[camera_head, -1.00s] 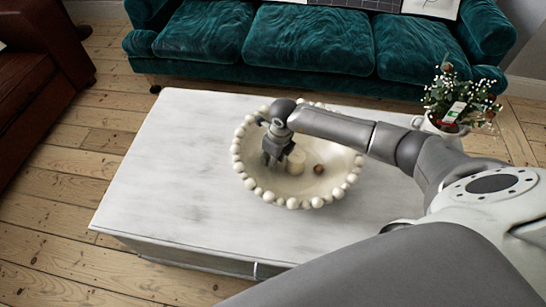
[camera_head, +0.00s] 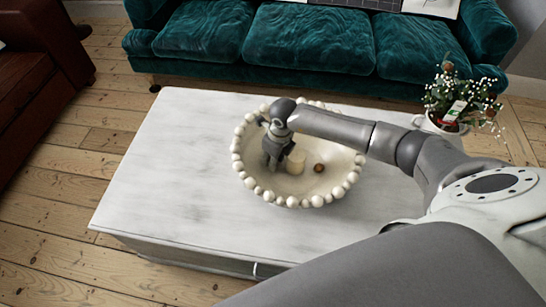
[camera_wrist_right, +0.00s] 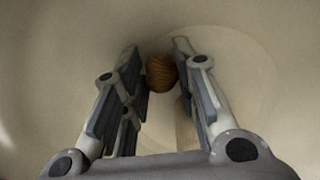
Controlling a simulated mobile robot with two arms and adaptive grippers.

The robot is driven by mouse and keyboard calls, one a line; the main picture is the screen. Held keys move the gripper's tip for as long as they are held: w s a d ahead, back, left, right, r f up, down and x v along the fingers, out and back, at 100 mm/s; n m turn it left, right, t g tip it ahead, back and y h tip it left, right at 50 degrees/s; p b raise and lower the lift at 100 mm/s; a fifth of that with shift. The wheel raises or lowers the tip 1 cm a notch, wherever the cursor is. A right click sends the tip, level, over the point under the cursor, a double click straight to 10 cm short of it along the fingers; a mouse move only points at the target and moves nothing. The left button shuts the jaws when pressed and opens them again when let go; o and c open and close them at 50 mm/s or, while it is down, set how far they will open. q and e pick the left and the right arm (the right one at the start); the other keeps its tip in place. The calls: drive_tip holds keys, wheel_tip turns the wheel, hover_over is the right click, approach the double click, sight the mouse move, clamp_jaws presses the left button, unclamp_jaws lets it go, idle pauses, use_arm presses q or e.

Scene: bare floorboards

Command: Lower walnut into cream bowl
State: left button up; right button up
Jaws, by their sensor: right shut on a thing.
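The cream bowl (camera_head: 284,197) with a beaded rim stands on the pale table. My right gripper (camera_head: 273,165) points down inside the bowl, left of its middle. In the right wrist view my right gripper (camera_wrist_right: 159,65) has its fingertips on either side of the brown, ridged walnut (camera_wrist_right: 161,73) and is shut on it. In the head view the fingers hide the held walnut. A small brown round thing (camera_head: 319,168) lies in the bowl, to the right of and apart from the gripper. My left gripper is not in view.
A short cream cylinder (camera_head: 296,163) is in the bowl, right beside the gripper. A white pot with a flowering plant (camera_head: 440,124) stands at the table's right end. The table (camera_head: 165,180) is bare to the left. A green sofa (camera_head: 310,45) stands behind.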

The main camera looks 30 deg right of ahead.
sight(278, 168)
drive_tip(key=o, duration=0.8)
drive_tip(key=shift+r, duration=0.1)
wheel_tip(278, 168, up, 12)
drive_tip(key=s, duration=0.1)
drive_tip(key=shift+s+d, duration=0.3)
drive_tip(key=shift+d, duration=0.15)
